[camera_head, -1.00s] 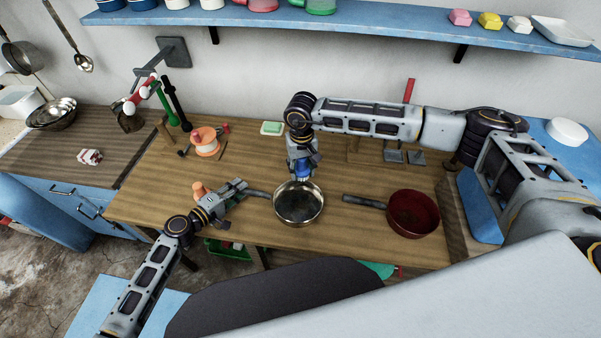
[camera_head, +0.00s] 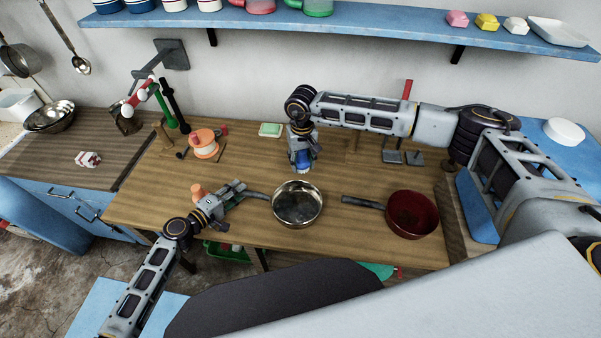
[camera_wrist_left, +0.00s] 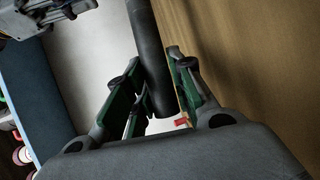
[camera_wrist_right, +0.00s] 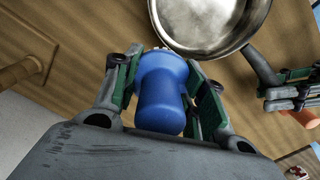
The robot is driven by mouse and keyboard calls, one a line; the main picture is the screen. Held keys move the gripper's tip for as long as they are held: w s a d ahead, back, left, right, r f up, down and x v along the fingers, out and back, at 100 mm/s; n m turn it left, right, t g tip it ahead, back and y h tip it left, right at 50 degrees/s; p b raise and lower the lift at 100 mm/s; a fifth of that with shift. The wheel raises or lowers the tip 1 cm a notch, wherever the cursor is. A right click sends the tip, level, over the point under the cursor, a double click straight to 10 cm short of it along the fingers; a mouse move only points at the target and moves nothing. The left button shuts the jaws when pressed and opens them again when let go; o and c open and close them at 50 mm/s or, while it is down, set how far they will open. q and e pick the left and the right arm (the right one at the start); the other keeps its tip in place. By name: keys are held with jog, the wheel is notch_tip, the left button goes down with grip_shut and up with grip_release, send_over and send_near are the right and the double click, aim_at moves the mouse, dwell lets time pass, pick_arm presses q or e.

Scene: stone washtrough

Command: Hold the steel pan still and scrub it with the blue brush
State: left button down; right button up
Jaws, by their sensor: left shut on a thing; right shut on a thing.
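The steel pan (camera_head: 298,204) sits on the wooden table in the head view, its dark handle (camera_head: 256,194) pointing left. My left gripper (camera_head: 240,188) is shut on that handle; the left wrist view shows the handle (camera_wrist_left: 148,55) between the fingers. My right gripper (camera_head: 302,158) is shut on the blue brush (camera_head: 303,167), just behind the pan's far rim and above the table. In the right wrist view the brush's blue body (camera_wrist_right: 160,92) lies between the fingers, beside the pan (camera_wrist_right: 212,22). Its bristles are mostly hidden.
A dark red pan (camera_head: 412,214) stands right of the steel pan. A green sponge or soap block (camera_head: 270,130), an orange-and-white spool (camera_head: 204,143) and an orange peg (camera_head: 198,190) are on the table. A blue shelf (camera_head: 380,32) runs above.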

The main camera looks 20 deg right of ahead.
pick_arm(q)
jog(key=c, duration=1.1)
grip_release()
jog(key=shift+c, duration=0.2)
jog(key=shift+v, duration=6.05)
